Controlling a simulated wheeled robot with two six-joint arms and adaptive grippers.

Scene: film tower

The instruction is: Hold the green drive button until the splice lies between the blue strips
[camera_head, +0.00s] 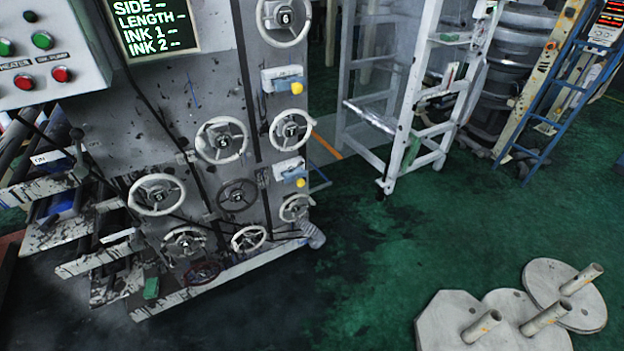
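Two green buttons show on the grey control box at the upper left, a right one (42,40) and a left one (5,47). Labels under them seem to read HEATER and OIL PUMP, so I cannot tell that either is the drive button. I cannot make out a splice or a pair of blue strips. A small blue mark (194,93) is on the grey machine face. Neither of my grippers is in view.
The grey machine (200,85) with several handwheels fills the left. Two red buttons sit below the green ones, one here (61,74). A dark display (155,25) is above. A white frame (408,110), a blue ladder (570,95) and round plates (545,275) stand right. Green floor between is clear.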

